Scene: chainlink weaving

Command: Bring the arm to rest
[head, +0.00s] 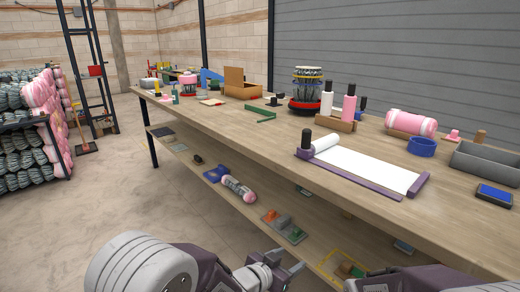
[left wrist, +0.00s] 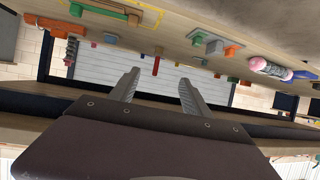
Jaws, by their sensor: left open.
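My left gripper (head: 290,266) is low in the head view, in front of the workbench's near side and below its top. Its two fingers are apart with nothing between them. In the left wrist view the gripper (left wrist: 158,82) also shows open and empty, and the scene looks upside down there. My left arm comes in from the bottom left of the head view. Part of my other arm shows at the bottom right edge, and its gripper is out of the picture.
The wooden workbench (head: 250,140) carries a white sheet in a purple holder (head: 365,168), a pink roll (head: 410,123), a blue ring (head: 422,146) and a grey tray (head: 488,163). Its lower shelf holds a pink-ended bundle (head: 238,188). Open floor (head: 110,205) lies left.

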